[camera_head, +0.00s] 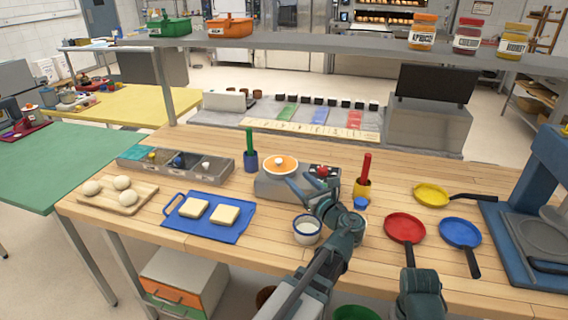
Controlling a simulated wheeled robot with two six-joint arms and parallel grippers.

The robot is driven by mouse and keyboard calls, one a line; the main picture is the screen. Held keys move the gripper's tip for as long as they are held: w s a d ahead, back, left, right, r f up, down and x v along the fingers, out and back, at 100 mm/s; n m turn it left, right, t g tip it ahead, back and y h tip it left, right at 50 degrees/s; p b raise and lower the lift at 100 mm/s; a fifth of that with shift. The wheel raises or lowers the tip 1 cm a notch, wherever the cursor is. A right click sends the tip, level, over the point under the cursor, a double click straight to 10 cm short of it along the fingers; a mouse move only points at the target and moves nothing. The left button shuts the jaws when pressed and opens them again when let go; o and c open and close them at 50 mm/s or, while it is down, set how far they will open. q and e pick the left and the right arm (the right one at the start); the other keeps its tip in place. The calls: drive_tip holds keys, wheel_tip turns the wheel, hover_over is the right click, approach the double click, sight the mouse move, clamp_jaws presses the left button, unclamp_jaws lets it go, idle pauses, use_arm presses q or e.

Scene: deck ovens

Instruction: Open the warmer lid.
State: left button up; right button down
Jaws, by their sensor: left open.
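The warmer looks to be the grey box (268,186) near the middle of the wooden counter. A round orange-and-white lid (281,164) with a small knob lies flat on its left part, apparently closed. A red knob (322,171) sits on the right part. My left gripper (317,182) is open at the warmer's right front, to the right of the lid and close to the red knob. Whether it touches anything is unclear, and my wrist hides part of the box. Part of my right arm shows at the bottom right; its gripper is not visible.
A white cup (307,230) stands beside my left wrist. A yellow holder with a red handle (363,180) is right of the warmer, a blue holder (250,161) left. A blue tray (229,226) with bread lies front left; pans (405,228) lie right. A shelf (340,44) spans behind.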

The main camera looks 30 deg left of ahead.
sight(280, 162)
use_arm(q)
drive_tip(key=x, duration=1.3)
clamp_jaws()
idle(1.1)
